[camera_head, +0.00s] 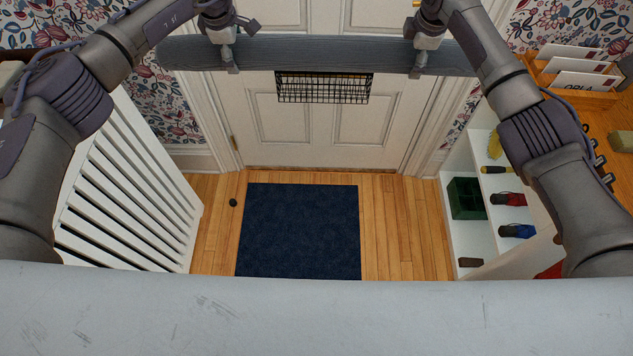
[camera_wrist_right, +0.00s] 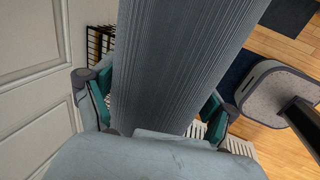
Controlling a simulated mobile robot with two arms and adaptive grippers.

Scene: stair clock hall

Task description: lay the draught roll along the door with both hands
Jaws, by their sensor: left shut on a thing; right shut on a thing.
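The draught roll (camera_head: 320,54) is a long blue-grey ribbed cylinder, held level and crosswise in the air in front of the white door (camera_head: 305,118). My left gripper (camera_head: 228,55) is shut on it near its left end. My right gripper (camera_head: 420,58) is shut on it toward its right end. In the right wrist view the roll (camera_wrist_right: 185,60) runs away between the teal-padded fingers of my right gripper (camera_wrist_right: 160,105). The foot of the door and the floor in front of it show bare. The top of the door is out of view.
A black wire basket (camera_head: 323,88) hangs on the door below the roll. White slats (camera_head: 130,190) stand left; a white shelf (camera_head: 460,235) with several items stands right.

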